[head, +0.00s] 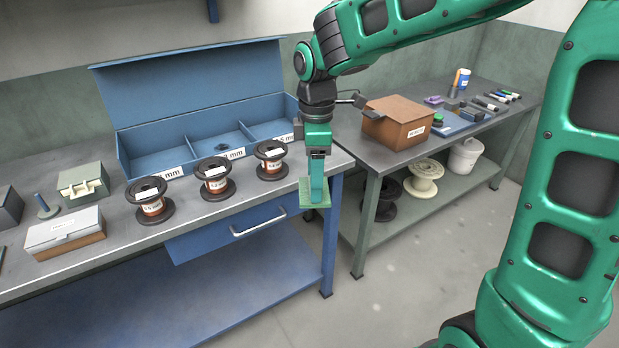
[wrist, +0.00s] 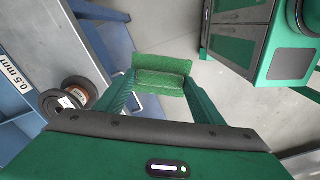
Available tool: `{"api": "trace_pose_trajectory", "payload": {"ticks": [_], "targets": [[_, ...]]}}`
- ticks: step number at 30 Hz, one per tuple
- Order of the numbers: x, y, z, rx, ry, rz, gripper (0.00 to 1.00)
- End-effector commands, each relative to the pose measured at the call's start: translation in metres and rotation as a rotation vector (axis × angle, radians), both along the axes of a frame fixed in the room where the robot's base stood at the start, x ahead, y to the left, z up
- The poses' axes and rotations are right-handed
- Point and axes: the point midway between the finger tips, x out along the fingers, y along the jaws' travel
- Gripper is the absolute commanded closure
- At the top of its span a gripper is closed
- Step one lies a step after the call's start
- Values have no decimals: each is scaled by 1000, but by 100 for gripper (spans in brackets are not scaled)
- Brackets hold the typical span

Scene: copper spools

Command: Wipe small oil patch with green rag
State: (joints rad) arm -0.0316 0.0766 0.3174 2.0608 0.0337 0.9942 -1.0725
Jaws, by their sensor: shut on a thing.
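I cannot make out the oil patch for certain. A small dark mark (head: 243,125) shows in the middle compartment of the blue box, but I cannot tell what it is.
Three copper spools (head: 215,180) stand on the left bench (head: 100,238) before the open blue box (head: 178,129). The right bench (head: 345,140) carries a brown box (head: 396,124) and small tools. Open floor (head: 400,265) lies between and before the benches.

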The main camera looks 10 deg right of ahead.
Motion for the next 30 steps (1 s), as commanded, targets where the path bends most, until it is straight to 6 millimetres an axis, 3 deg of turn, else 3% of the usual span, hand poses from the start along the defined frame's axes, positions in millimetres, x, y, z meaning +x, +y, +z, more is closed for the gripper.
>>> {"api": "trace_pose_trajectory", "payload": {"ticks": [8, 15, 21, 30], "targets": [[38, -34, -33, -1, 7, -403, 56], [80, -87, -78, -7, 12, -922, 56], [100, -125, -108, -10, 8, -1255, 56], [108, -142, -120, -11, 5, -1396, 56]]}}
